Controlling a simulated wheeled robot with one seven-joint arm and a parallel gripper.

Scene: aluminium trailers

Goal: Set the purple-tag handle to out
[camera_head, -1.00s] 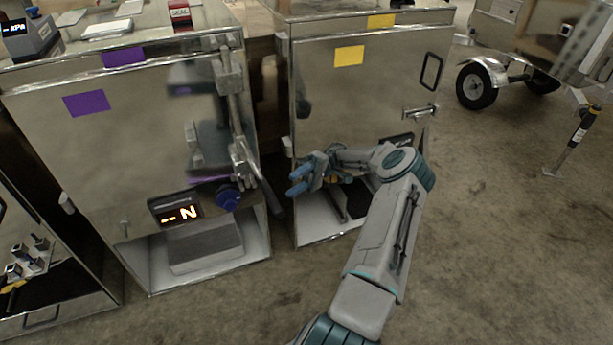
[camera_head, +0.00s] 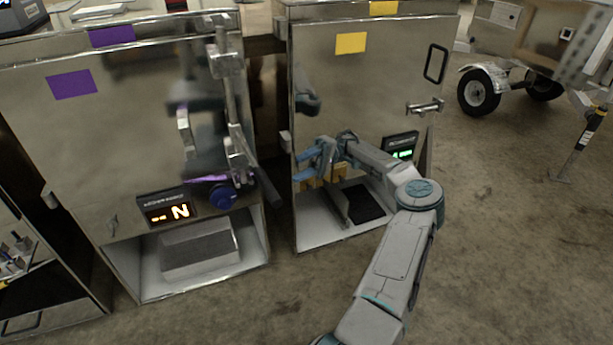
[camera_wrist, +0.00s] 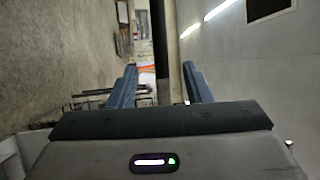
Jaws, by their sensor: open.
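The purple-tag cabinet (camera_head: 130,130) is the shiny metal box at left in the head view, with two purple tags (camera_head: 72,84). Its handle (camera_head: 237,135) is a metal lever on the right of the front, slanting down to a dark grip end (camera_head: 267,188). The display (camera_head: 168,208) below reads an orange N. My gripper (camera_head: 304,166) is open and empty, right of the grip end and apart from it, with its fingers pointing left. In the wrist view a dark upright bar (camera_wrist: 161,40) lies beyond the gap between my fingers (camera_wrist: 158,80); I cannot tell if it is the grip.
A yellow-tag cabinet (camera_head: 365,90) stands right behind my gripper, with a door latch (camera_head: 425,107) and a green display. A blue knob (camera_head: 222,197) sits beside the purple cabinet's display. A wheeled trailer (camera_head: 520,45) stands at the far right.

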